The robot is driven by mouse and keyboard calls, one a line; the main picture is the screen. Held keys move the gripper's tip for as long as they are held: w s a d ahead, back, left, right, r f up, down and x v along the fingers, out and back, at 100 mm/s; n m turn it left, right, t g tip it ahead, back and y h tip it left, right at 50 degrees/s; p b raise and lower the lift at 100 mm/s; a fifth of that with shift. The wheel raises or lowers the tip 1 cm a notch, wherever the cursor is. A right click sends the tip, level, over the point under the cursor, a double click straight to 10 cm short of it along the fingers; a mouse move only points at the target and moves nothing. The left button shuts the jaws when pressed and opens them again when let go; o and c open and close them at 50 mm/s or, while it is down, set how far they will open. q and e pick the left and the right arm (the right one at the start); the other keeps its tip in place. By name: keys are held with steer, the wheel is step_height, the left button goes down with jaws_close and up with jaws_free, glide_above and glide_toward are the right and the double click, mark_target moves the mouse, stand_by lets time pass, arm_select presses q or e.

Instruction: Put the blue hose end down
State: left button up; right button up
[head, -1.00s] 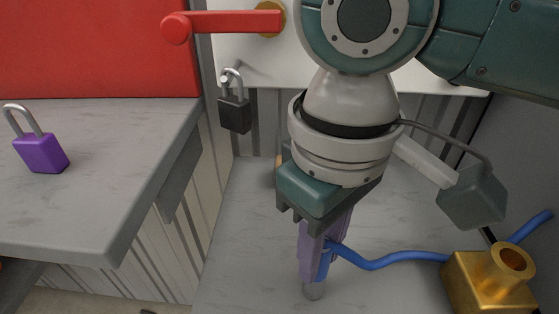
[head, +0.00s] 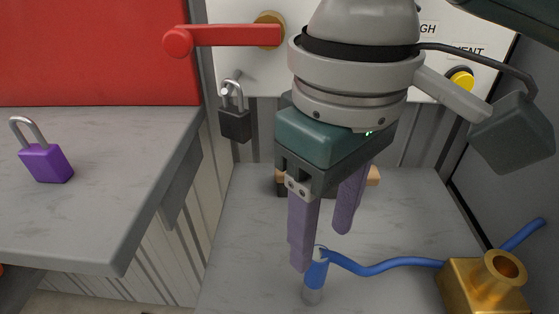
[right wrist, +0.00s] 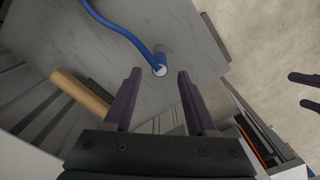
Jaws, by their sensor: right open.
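The blue hose end (head: 315,277) stands upright on the grey worktop (head: 250,250), with a pale metal tip at the bottom. The blue hose runs from its top to the right, to a brass fitting (head: 480,285). My right gripper (head: 325,248) is open, its two purple fingers apart above the hose end. In the right wrist view, the hose end (right wrist: 159,66) shows beyond and between the open fingertips (right wrist: 158,75), with nothing held. My left gripper is not seen in the head view; dark finger-like tips (right wrist: 304,92) show at the right edge of the right wrist view, and I cannot tell their state.
A dark padlock (head: 235,122) hangs below a red handle (head: 225,37). A wooden-coloured cylinder (right wrist: 82,97) lies behind my right gripper. The worktop left of the hose end is clear.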

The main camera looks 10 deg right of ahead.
step_height(320, 180, up, 7)
steer(key=p, duration=0.1)
steer(key=s+a+f+t+y, duration=0.2)
steer(key=s+a+f+y, duration=0.25)
steer(key=f, duration=0.25)
steer(key=s+d+f+m+h, duration=0.1)
steer(key=s+d, duration=0.1)
steer(key=d, duration=0.2)
steer(key=s+d+f+m+t+h, duration=0.1)
steer(key=s+d+f+h, duration=0.1)
steer(key=d, duration=0.3)
steer(key=s+d+f+m+h, duration=0.1)
steer(key=s+d, duration=0.2)
steer(key=d, duration=0.2)
steer(key=shift+s+f+m+t, duration=0.15)
steer(key=shift+s+m+t, duration=0.15)
steer(key=shift+s+m, duration=0.1)
step_height(320, 180, up, 50)
steer(key=p, duration=5)
steer(key=shift+a, duration=0.1)
